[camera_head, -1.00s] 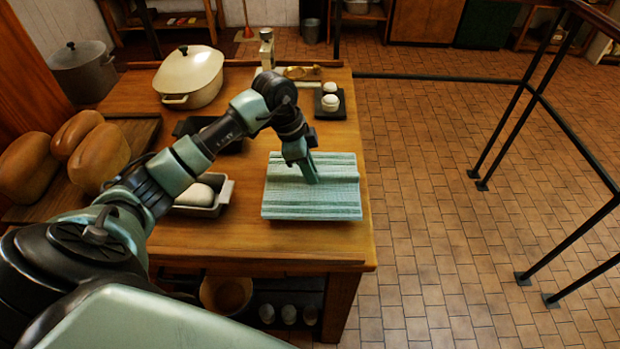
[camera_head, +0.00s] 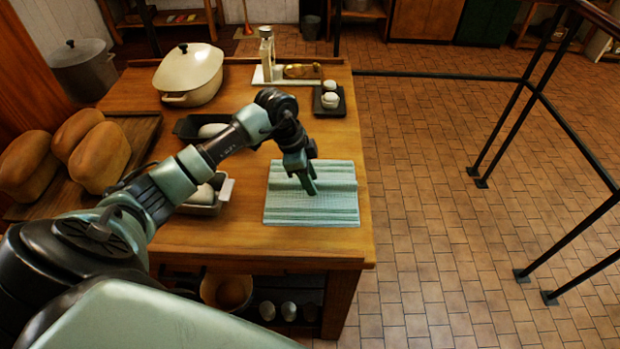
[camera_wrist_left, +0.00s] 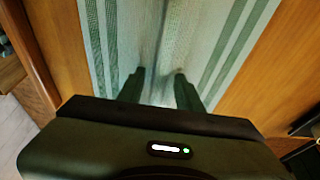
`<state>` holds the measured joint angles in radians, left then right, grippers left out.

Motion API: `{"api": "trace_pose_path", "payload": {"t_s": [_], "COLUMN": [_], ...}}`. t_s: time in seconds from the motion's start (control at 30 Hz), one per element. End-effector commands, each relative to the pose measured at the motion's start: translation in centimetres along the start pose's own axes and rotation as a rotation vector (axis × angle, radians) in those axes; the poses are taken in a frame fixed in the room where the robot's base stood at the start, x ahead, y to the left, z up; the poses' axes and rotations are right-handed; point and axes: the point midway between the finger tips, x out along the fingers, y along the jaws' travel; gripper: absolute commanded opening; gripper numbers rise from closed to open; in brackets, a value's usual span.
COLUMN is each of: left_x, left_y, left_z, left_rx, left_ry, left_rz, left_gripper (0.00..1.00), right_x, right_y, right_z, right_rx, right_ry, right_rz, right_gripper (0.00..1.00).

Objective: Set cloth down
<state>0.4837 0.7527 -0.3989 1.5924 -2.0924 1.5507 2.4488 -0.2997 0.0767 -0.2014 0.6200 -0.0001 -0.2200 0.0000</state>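The cloth (camera_head: 335,205) is pale green-white with darker green stripes. It lies spread on the wooden table (camera_head: 230,240) near its right front edge, with a raised fold across its middle. My left gripper (camera_head: 308,187) points down over the middle of the cloth. In the left wrist view the two fingers of the left gripper (camera_wrist_left: 158,90) stand apart, with the striped cloth (camera_wrist_left: 210,50) below and between them and a thin crease running up the middle. Whether the fingertips still touch the fold is hard to tell. My right gripper is not in view.
Left of the cloth are a light loaf pan (camera_head: 222,192) and a dark pan (camera_head: 185,128), partly behind my arm. A black tray (camera_head: 329,112) with white round items, a cream pot (camera_head: 190,75) and bread loaves (camera_head: 100,158) stand farther off. The table edge is close on the right.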

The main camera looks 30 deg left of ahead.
Motion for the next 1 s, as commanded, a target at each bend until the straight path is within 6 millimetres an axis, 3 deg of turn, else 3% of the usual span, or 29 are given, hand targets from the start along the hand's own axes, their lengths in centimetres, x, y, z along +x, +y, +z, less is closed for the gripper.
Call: {"api": "trace_pose_path", "payload": {"t_s": [0.17, 0.6, 0.8, 1.0], "left_x": [-1.4, -10.2, -12.1, -12.3], "left_y": [-0.1, -0.1, -0.1, 0.0], "left_z": [-0.1, -0.1, -0.1, -0.1], "left_rx": [-0.001, 0.001, -0.001, -0.001], "left_ry": [0.001, 0.0, 0.001, 0.0], "left_rz": [-0.004, -0.004, -0.002, 0.0], "left_gripper": [0.35, 0.35, 0.35, 0.35], "right_x": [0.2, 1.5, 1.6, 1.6], "right_y": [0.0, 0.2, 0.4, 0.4], "right_z": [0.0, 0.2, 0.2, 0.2], "right_rx": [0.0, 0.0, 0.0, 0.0], "right_ry": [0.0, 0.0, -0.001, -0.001], "right_rz": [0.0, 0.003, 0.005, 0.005], "right_gripper": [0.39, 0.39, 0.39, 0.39]}}
